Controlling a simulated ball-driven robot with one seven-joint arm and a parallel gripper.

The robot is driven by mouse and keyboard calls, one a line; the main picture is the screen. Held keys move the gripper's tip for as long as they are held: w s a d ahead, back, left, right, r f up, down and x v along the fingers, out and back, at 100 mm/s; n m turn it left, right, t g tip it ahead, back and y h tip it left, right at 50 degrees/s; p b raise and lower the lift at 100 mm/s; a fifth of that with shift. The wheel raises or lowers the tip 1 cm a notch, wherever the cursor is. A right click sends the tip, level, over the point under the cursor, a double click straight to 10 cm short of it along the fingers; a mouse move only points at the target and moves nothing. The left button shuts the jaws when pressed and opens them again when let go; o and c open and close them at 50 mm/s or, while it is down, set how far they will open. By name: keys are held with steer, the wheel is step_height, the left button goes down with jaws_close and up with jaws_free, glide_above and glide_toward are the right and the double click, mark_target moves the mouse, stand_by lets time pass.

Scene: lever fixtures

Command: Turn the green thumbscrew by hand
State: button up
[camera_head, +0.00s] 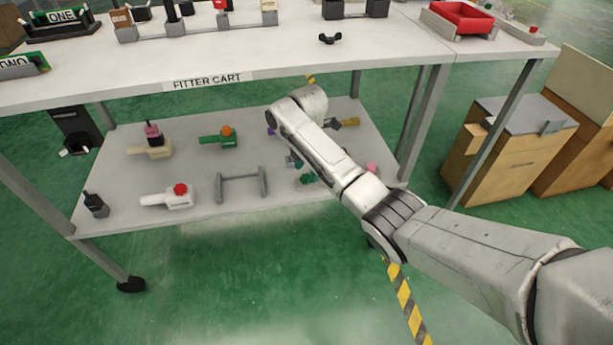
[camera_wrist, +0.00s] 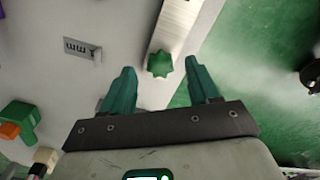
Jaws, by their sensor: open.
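The green thumbscrew (camera_wrist: 159,64) is a star-shaped knob on a pale metal bar (camera_wrist: 180,25) in the wrist view. My gripper (camera_wrist: 161,68) is open, with one teal finger to the left of the knob and one to the right. Gaps show between the knob and both fingers, and I cannot tell how far the knob is beyond the tips. In the head view my arm reaches down over the lower shelf (camera_head: 200,165) of the cart. It hides much of that shelf's right part, and a small green shape (camera_head: 306,178) there is unclear.
A green fixture with an orange top (camera_wrist: 18,125) lies left in the wrist view. A red-knobbed white valve (camera_head: 178,193) and a grey handle bar (camera_head: 241,185) stand on the lower shelf. The upper shelf (camera_head: 240,65) and cart leg (camera_head: 425,115) are close to my arm.

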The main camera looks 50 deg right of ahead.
steer(key=shift+f+b, duration=0.3)
steer(key=shift+f, duration=0.8)
steer(key=c, duration=1)
